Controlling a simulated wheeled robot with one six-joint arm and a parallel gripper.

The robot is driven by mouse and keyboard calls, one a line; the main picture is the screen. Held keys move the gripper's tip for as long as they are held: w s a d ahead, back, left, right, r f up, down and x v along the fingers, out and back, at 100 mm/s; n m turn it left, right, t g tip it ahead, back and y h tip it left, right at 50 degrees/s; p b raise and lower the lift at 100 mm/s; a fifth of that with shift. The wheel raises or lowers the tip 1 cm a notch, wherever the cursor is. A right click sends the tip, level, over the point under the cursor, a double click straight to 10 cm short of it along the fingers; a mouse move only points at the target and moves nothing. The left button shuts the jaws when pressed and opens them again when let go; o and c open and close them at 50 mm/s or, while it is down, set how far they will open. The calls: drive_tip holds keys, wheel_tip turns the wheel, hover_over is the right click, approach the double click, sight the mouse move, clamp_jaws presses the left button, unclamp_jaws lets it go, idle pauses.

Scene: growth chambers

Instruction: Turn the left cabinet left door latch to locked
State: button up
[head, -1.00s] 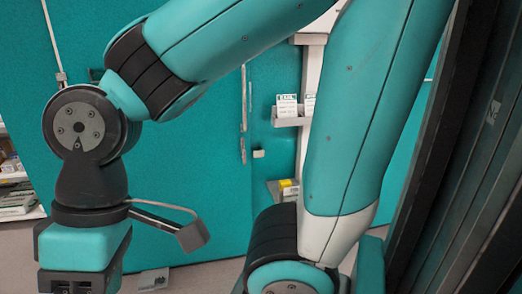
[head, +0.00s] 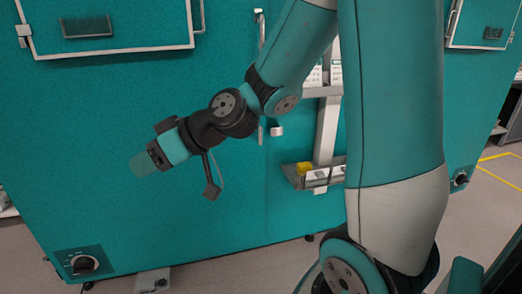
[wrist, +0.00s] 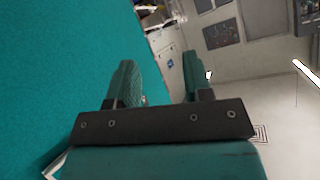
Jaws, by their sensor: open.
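A teal cabinet front (head: 120,130) fills much of the head view, and a teal surface (wrist: 60,70) fills the left of the wrist view. A small pale latch-like block (head: 277,130) sits beside the vertical door seam, just right of my forearm; I cannot tell its setting or whether it is the named latch. A rotary knob (head: 85,264) is low on the left of the front. My gripper (head: 143,165) points left in front of the cabinet, apart from the block and knob. In the wrist view my gripper (wrist: 159,80) is open, with nothing between its fingers.
A silver-framed panel with a dark plate (head: 87,27) is at upper left. A vertical metal rod (head: 260,30) runs along the seam. A pale stand with a small tray (head: 315,178) is behind my arm. Another knob (head: 460,180) is at right. Floor is open at lower right.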

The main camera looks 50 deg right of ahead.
drive_tip(key=w+d+f+m+t+h+b, duration=0.2)
drive_tip(key=w+d+f+m+t+b, duration=0.25)
drive_tip(key=d, duration=0.45)
drive_tip(key=m+t+h+b, duration=0.3)
drive_tip(key=m+h, duration=0.5)
drive_tip(key=h, duration=0.8)
approach(261, 133)
drive_tip(key=shift+n+g, duration=0.35)
drive_tip(key=shift+g, duration=0.2)
drive_tip(key=p+x, duration=0.4)
drive_tip(key=p, duration=0.1)
drive_tip(key=p+x, duration=0.3)
drive_tip(key=p, duration=0.3)
drive_tip(key=r+p+x, duration=0.1)
drive_tip(key=p+x, duration=0.3)
drive_tip(key=p, duration=0.1)
drive_tip(key=shift+w+a+p, duration=0.1)
drive_tip(key=shift+w+p, duration=0.25)
drive_tip(key=shift+w, duration=0.05)
drive_tip(key=shift+w+d+f, duration=0.15)
drive_tip(key=shift+w+d, duration=0.25)
drive_tip(key=shift+w, duration=0.1)
clamp_jaws()
